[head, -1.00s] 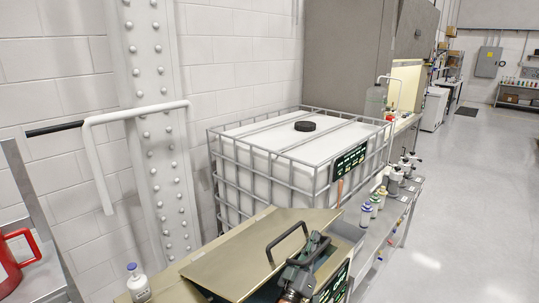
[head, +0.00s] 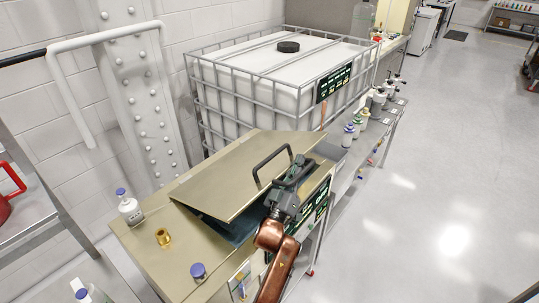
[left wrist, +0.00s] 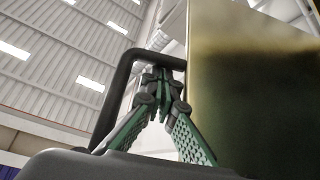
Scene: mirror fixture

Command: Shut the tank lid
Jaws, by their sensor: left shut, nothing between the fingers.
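The tank lid (head: 235,173) is a flat gold-brown panel, tilted up over the tan tank (head: 145,238). A dark gap shows under its near edge. A black bar handle (head: 270,161) stands on the lid. My left gripper (head: 304,168) is at the lid's right side, close beside the handle. In the left wrist view, its fingers (left wrist: 162,82) are shut and empty. There the handle (left wrist: 122,85) rises behind and left of them, and the lid (left wrist: 255,90) fills the right. I cannot tell whether the fingers touch either. My right gripper is not in view.
On the tank top stand a white bottle (head: 130,209), a brass fitting (head: 163,237) and a blue-capped bottle (head: 198,272). A caged white container (head: 265,65) stands behind. A bench with bottles (head: 350,133) runs along the right. The floor (head: 450,170) at right is open.

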